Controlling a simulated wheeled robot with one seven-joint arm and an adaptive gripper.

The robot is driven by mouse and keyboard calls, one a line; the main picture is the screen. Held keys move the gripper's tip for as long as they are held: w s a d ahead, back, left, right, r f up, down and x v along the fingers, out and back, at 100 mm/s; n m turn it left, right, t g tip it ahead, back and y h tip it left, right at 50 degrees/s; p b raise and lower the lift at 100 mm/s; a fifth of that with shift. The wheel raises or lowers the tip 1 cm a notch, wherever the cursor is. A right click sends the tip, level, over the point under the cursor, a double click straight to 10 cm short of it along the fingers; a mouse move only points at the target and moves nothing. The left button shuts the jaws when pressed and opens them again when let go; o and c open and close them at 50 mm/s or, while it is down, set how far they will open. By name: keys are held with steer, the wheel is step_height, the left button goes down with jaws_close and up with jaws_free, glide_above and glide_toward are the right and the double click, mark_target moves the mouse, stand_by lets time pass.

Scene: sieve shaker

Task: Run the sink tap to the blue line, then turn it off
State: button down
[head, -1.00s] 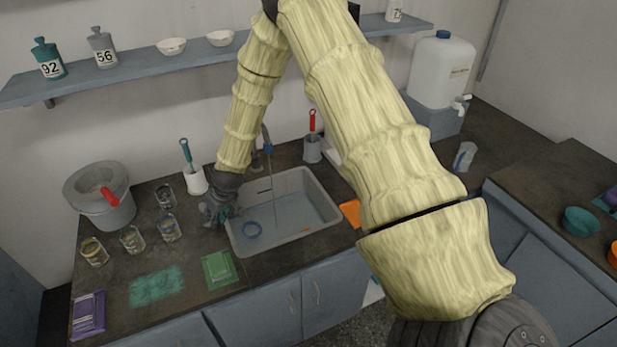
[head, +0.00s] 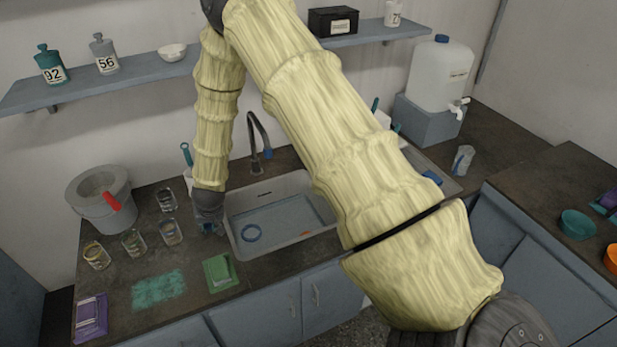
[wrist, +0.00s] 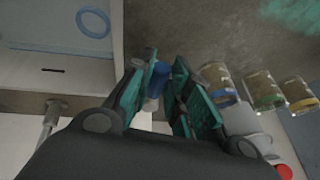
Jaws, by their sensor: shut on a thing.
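The grey sink (head: 232,238) holds water, with a blue ring (head: 251,233) at its left. The curved tap (head: 252,135) stands behind it, with a blue piece (head: 267,153) at its spout. No stream shows below the spout. My gripper (head: 208,226) is low at the sink's left edge. In the wrist view my gripper (wrist: 157,98) has teal finger pads, shut on a blue thing (wrist: 158,78) with a pale lower part; I cannot tell what it is. The wrist view also shows the blue ring (wrist: 93,22) and the tap's base (wrist: 50,112).
Several glass beakers (head: 133,243) stand left of my gripper, by a grey bucket (head: 103,212) with a red handle. A green pad (head: 220,272) and a teal mat (head: 158,289) lie in front. A white canister (head: 440,75) stands right of the sink.

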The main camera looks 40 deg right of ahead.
steer(key=shift+a, duration=0.15)
steer(key=c, duration=1.3)
jaws_free()
steer(key=shift+w+a, duration=0.1)
steer(key=shift+o, duration=0.2)
steer(key=shift+r, duration=0.15)
steer(key=v, duration=1.1)
steer(key=shift+s+r, duration=0.25)
steer(key=shift+r, duration=0.05)
